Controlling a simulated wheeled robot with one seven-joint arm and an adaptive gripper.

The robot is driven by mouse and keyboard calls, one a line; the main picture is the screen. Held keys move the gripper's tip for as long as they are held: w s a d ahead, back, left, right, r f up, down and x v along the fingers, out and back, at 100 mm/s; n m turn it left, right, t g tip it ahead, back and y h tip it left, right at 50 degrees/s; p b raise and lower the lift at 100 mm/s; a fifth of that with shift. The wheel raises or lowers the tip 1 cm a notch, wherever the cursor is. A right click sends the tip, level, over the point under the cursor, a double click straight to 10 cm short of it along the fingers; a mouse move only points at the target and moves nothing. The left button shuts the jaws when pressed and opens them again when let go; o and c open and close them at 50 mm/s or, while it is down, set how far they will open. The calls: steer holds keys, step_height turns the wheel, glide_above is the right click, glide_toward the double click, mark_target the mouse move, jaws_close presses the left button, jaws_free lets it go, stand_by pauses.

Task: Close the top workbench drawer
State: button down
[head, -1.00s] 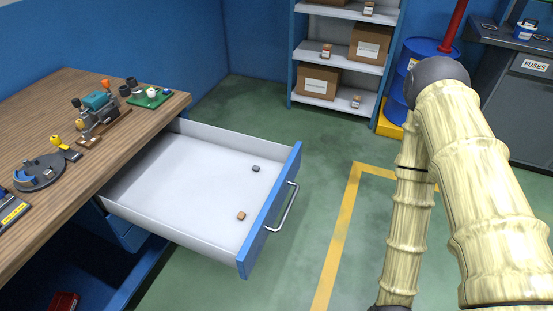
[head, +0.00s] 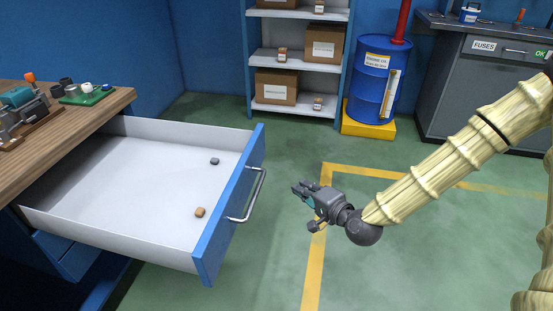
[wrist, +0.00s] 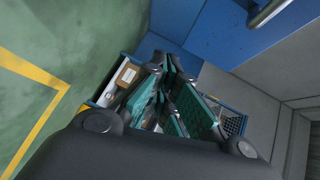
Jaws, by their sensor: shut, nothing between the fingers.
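The top workbench drawer (head: 130,190) is pulled far out of the wooden-topped workbench (head: 75,115). Its inside is white and its blue front (head: 215,225) faces right, with a grey bar handle (head: 250,197).
Green floor with a yellow line (head: 318,250) lies right of the drawer. A shelf with cardboard boxes (head: 276,86), a blue drum (head: 376,80) and a grey fuse cabinet (head: 480,90) stand at the back. Tools (head: 20,110) sit on the workbench.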

steer(key=w+d+r+m+t+b, duration=0.2)
steer(key=w+r+t, duration=0.15)
steer(key=r, duration=0.25)
steer(key=w+a+b, duration=0.2)
steer(key=w+a, duration=0.6)
steer(key=w, duration=0.2)
steer(key=shift+w+a+g+y, duration=0.15)
steer(key=shift+a+g+y, duration=0.15)
steer(key=shift+g+y, duration=0.1)
steer(key=shift+r, duration=0.1)
